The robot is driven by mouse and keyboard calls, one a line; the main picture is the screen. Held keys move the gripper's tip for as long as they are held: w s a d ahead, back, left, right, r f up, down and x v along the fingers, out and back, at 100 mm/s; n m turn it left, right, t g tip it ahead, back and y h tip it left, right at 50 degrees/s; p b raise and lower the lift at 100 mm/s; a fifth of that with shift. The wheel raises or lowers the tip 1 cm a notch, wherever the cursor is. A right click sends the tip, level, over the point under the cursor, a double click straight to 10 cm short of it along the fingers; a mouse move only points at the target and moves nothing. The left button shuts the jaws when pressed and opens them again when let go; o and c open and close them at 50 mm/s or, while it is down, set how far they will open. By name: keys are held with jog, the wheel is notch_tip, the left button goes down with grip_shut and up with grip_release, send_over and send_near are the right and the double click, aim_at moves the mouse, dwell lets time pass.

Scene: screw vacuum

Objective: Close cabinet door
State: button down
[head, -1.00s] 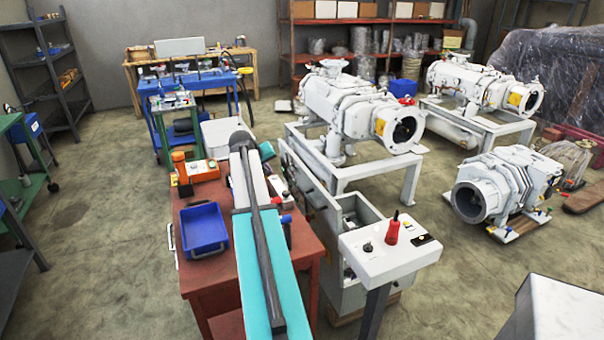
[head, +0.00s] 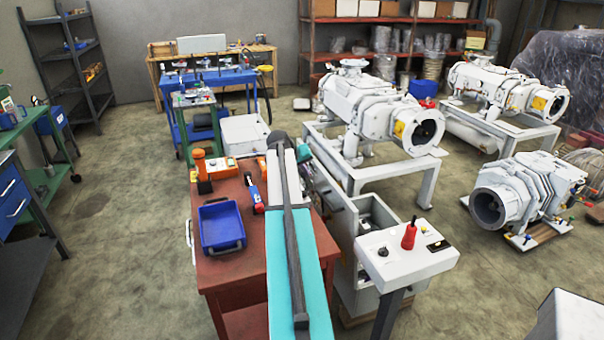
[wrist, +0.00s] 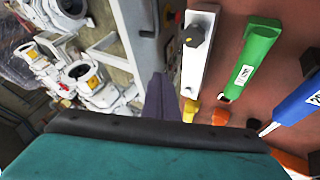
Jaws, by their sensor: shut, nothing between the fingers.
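A grey-white cabinet (head: 370,230) stands at the right side of the red table in the head view. Its front part stands open, showing an inner compartment. A long pale panel (head: 335,200), which seems to be the door, runs along its left side, partly hidden by my arm. I cannot tell how far it stands open. My arm reaches away over the table, and my gripper is near its far end. In the wrist view my gripper (wrist: 161,98) is a dark, shut shape, with nothing held. It is between the tabletop and a grey edge; contact with the door cannot be told.
The red table (head: 225,270) holds a blue tray (head: 221,226) and several tools, including a green-handled one (wrist: 250,55). A control stand (head: 430,262) with a red knob is close in front of the cabinet. White pumps (head: 385,120) stand behind. Floor at left is free.

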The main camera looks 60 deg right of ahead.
jog(key=s+d+f+p, duration=0.2)
jog(key=d+f+p, duration=0.2)
jog(key=d+f, duration=0.2)
jog(key=shift+d, duration=1.15)
